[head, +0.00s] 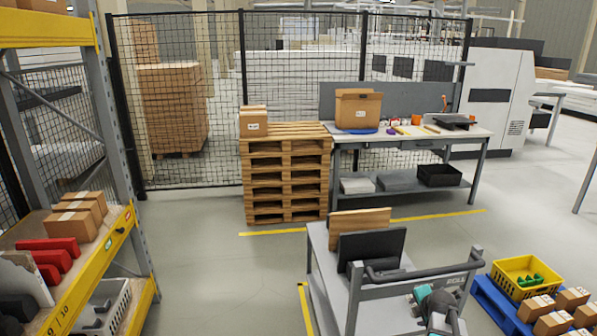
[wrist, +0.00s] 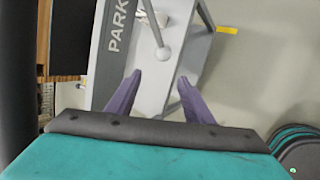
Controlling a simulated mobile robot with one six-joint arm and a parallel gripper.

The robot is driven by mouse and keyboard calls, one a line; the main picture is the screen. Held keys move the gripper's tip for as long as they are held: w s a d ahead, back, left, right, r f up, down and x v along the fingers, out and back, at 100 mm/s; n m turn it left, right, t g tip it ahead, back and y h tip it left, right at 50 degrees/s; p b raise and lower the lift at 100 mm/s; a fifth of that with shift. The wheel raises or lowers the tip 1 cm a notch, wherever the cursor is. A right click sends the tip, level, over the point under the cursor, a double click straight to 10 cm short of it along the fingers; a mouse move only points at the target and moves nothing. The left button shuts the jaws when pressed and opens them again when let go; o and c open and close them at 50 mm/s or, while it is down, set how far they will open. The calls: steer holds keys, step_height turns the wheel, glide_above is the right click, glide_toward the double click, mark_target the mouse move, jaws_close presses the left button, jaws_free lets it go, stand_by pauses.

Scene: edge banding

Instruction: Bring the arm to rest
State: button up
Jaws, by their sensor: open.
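My gripper (wrist: 159,82) shows in the wrist view, with its two purple fingers spread apart and nothing between them. Below the fingers in that view is a pale grey surface with a grey frame lettered "PARK" (wrist: 117,30). Part of my teal and grey arm shows at the bottom of the head view, beside the handle of a grey cart (head: 336,283); the fingers cannot be made out there.
The cart carries a wooden board and a dark board (head: 371,248). At right, a blue pallet (head: 490,300) holds a yellow crate (head: 525,265) and several cartons. A shelf rack (head: 95,265) stands at left. A workbench (head: 470,133) and stacked pallets (head: 285,180) stand behind. Floor left of the cart is clear.

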steer(key=s+a+f+g+y+b, duration=0.1)
steer(key=s+a+f+g, duration=0.1)
steer(key=s+a+f, duration=0.4)
steer(key=s+a+f+n+g+y, duration=0.1)
steer(key=s+a+f, duration=0.1)
steer(key=a+f, duration=0.65)
steer(key=s+a+f+g+b, duration=0.1)
steer(key=s+a+f+g, duration=0.1)
steer(key=s+a+f, duration=0.4)
steer(key=s+a+f+m+g, duration=0.2)
steer(key=s+a+f+m, duration=0.15)
steer(key=s, duration=0.25)
steer(key=s+a+f+m+g+b, duration=0.1)
steer(key=s+a+f+m+g, duration=0.2)
steer(key=s, duration=0.4)
steer(key=s+a+f+m, duration=0.2)
steer(key=s+f+m, duration=0.1)
steer(key=s+f, duration=0.25)
steer(key=s+r+m+g, duration=0.1)
steer(key=s+m+g, duration=0.2)
steer(key=s+m, duration=0.4)
steer(key=shift+s+d+r+m, duration=0.3)
steer(key=shift+d+r+m, duration=0.15)
steer(key=shift+m, duration=1.6)
